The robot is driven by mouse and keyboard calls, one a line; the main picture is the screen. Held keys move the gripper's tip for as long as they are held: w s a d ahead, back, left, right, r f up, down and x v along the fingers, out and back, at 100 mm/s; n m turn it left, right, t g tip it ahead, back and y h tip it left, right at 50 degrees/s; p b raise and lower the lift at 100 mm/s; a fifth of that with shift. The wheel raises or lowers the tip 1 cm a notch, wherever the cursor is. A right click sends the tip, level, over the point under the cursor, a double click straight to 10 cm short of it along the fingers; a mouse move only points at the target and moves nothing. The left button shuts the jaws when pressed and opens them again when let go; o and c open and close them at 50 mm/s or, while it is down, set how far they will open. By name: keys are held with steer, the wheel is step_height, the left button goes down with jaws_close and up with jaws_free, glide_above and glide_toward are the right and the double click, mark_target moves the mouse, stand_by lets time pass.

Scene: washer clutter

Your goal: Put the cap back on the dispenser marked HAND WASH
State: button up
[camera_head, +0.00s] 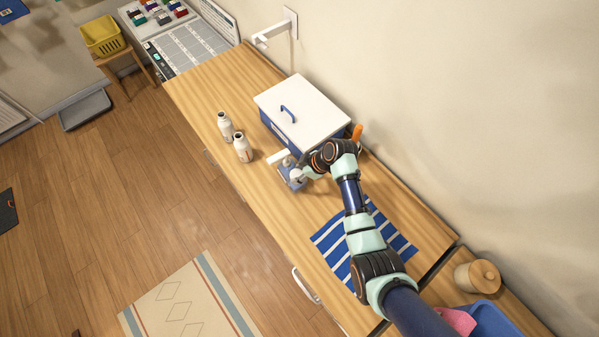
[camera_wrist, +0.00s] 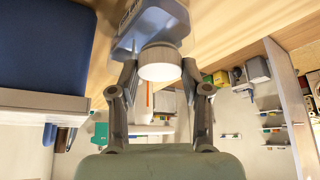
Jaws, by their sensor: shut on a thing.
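My gripper (camera_wrist: 160,75) is shut on a white ribbed cap (camera_wrist: 160,64). A blue dispenser (camera_wrist: 150,22) with partly cut-off dark lettering lies directly beyond the cap in the wrist view. The cap overlaps its end there, and I cannot tell whether it is seated or only close. In the head view the blue dispenser (camera_head: 289,173) stands on the counter, partly hidden by my gripper (camera_head: 298,174). Two white bottles with dark tops, one farther (camera_head: 226,127) and one nearer (camera_head: 243,149), stand upright to its left. I cannot read HAND WASH on anything.
A blue box with a white lid (camera_head: 303,106) stands close behind the dispenser. A blue-and-white striped cloth (camera_head: 333,238) lies on the wooden counter (camera_head: 265,217) under my arm. The counter's front part is clear. A wooden canister (camera_head: 478,277) stands at the lower right.

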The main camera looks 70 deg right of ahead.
steer(key=shift+f, duration=0.2)
steer(key=o, duration=0.8)
steer(key=o, duration=0.4)
steer(key=shift+r, duration=0.1)
steer(key=shift+r+p, duration=3.05)
steer(key=shift+r, duration=0.45)
